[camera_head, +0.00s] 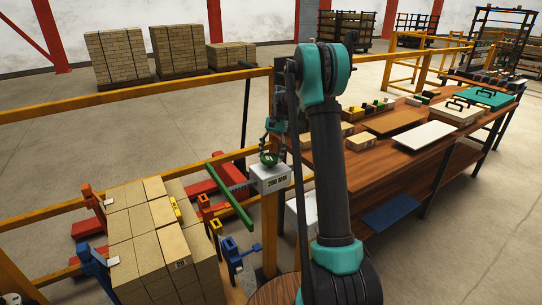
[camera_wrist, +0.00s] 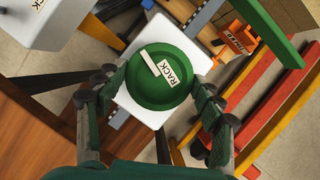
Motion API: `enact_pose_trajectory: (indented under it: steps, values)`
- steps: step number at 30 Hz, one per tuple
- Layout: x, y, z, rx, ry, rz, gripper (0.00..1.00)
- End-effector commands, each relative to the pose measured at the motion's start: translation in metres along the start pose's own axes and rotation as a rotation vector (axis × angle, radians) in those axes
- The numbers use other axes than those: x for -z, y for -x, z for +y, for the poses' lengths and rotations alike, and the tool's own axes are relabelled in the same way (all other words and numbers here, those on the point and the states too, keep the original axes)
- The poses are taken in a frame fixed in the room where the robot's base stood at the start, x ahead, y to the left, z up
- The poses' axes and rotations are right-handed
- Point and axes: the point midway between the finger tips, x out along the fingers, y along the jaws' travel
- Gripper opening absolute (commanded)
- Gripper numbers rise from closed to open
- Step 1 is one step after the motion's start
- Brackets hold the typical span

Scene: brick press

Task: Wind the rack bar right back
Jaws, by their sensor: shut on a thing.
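A round green knob (camera_wrist: 148,88) labelled RACK sits on top of a white housing (camera_wrist: 143,113). The housing, marked 200 MM, also shows in the head view (camera_head: 272,180). My gripper (camera_wrist: 160,105) is shut on the green knob, with a finger on each side. It points down onto the knob in the head view (camera_head: 270,150). A dark rack bar (camera_head: 239,186) runs out of the housing's left side toward a long green bar (camera_head: 232,206). The green bar also shows in the wrist view (camera_wrist: 262,68). My fingers partly hide the knob in the head view.
A block of stacked tan bricks (camera_head: 150,235) stands at lower left, with orange and blue clamps around it. Red beams (camera_head: 210,180) lie behind. A wooden bench (camera_head: 385,165) with boards and small items stands right. A yellow rail (camera_head: 120,95) crosses behind.

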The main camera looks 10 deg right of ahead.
Motion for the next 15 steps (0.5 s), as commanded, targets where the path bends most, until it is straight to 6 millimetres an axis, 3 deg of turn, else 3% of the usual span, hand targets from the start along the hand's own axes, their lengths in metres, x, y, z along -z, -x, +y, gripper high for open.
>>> enact_pose_trajectory:
  steps: [15]
  values:
    - [-0.0004,-0.0004,-0.0033,-0.19,0.453,0.001,0.39]
